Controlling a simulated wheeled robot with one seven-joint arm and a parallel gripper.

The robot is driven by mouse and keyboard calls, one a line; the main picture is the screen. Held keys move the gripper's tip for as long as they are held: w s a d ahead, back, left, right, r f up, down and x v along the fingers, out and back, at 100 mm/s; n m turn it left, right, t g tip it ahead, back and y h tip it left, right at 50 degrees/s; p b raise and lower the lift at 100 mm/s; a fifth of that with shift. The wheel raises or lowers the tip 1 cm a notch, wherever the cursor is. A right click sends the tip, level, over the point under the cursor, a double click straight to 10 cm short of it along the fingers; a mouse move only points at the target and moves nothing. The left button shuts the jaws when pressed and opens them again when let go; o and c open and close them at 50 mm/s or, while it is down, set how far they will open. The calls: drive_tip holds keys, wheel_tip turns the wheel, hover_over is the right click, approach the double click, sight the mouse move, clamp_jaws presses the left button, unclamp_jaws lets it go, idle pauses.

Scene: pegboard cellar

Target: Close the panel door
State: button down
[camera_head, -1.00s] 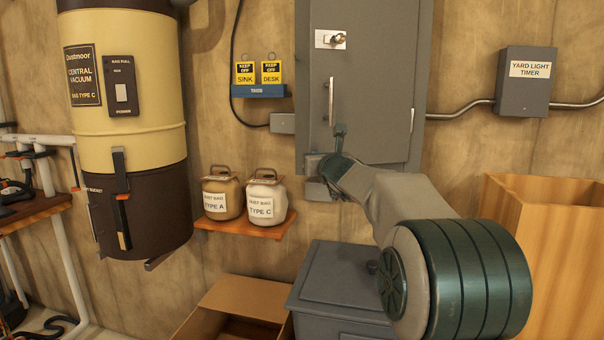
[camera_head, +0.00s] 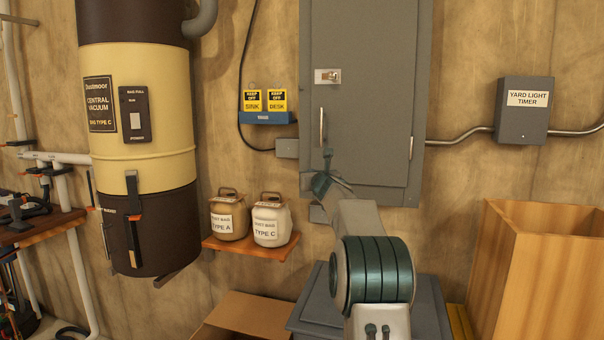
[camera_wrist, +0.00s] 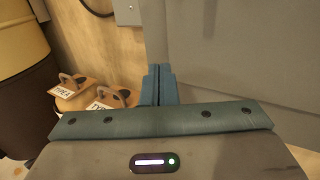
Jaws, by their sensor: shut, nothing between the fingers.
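The grey panel door (camera_head: 372,125) is on the wall box at upper middle in the head view. It looks flat or nearly flat against its frame; I cannot tell whether a small gap is left. It carries a vertical bar handle (camera_head: 322,127) and a lock plate (camera_head: 327,76) near its left edge. My gripper (camera_head: 327,154) is at the door's lower left, just below the handle. Its fingers are together and empty. In the wrist view the shut fingers (camera_wrist: 158,84) are in front of the door's left edge (camera_wrist: 157,35); contact is unclear.
A shelf (camera_head: 252,246) with two dust bag jars stands left of my gripper. A vacuum canister (camera_head: 140,150) is farther left. A grey bin (camera_head: 310,310) and cardboard box (camera_head: 250,312) are below. A tall wooden bin (camera_head: 535,265) stands at right.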

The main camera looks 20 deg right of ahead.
drive_tip(key=shift+a, duration=0.15)
idle(0.3)
drive_tip(key=s+a+f+n+g+y, duration=0.3)
drive_tip(key=s+a+n+y, duration=0.1)
drive_tip(key=s+a+n, duration=0.85)
drive_tip(key=s+a+f+n+g+y, duration=0.35)
drive_tip(key=s+a+n, duration=0.8)
drive_tip(key=a, duration=0.55)
drive_tip(key=s+f+n+g+h+p, duration=0.1)
drive_tip(key=s+f+n, duration=0.3)
drive_tip(key=s, duration=0.5)
drive_tip(key=s+f+n+g+h+p, duration=0.1)
drive_tip(key=s+f+n+g+p, duration=0.2)
drive_tip(key=s, duration=0.6)
drive_tip(key=s+d+f+n+g+h+p, duration=0.1)
drive_tip(key=s+f+n+g+p, duration=0.1)
drive_tip(key=s+f+n+g, duration=0.2)
drive_tip(key=s+f+n, duration=0.1)
drive_tip(key=s+n, duration=0.2)
drive_tip(key=s, duration=0.2)
drive_tip(key=shift+f+h+p, duration=0.15)
drive_tip(key=shift+h+p, duration=0.2)
